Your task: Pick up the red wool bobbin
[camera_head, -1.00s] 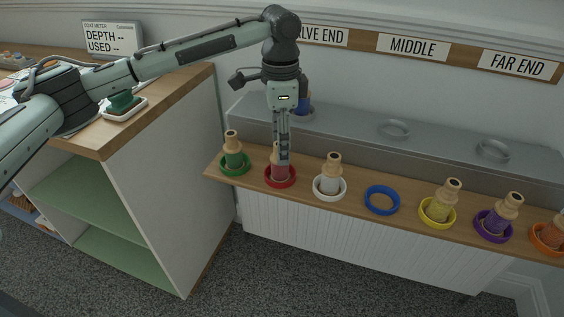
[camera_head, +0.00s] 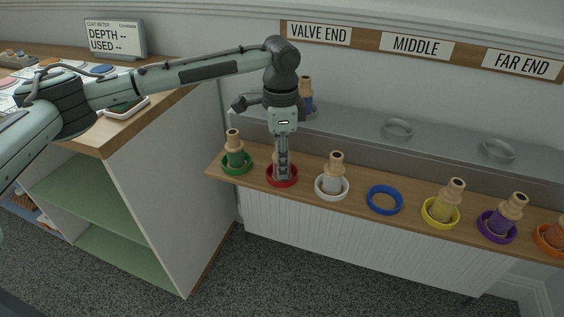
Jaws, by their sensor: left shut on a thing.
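The red wool bobbin (camera_head: 272,172) stands in a red ring (camera_head: 282,182) on the wooden shelf, between the green and white bobbins. My left gripper (camera_head: 282,172) points straight down over it, its fingers in front of and around the bobbin, shut on it. The fingers hide most of the bobbin. It still appears to be down in its ring. My right gripper is not in view.
The green bobbin (camera_head: 235,153) and white bobbin (camera_head: 333,177) stand close on either side. Beyond are an empty blue ring (camera_head: 384,200), a yellow bobbin (camera_head: 442,207) and a purple bobbin (camera_head: 504,217). A blue bobbin (camera_head: 306,92) stands behind my gripper on the grey ledge (camera_head: 440,155).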

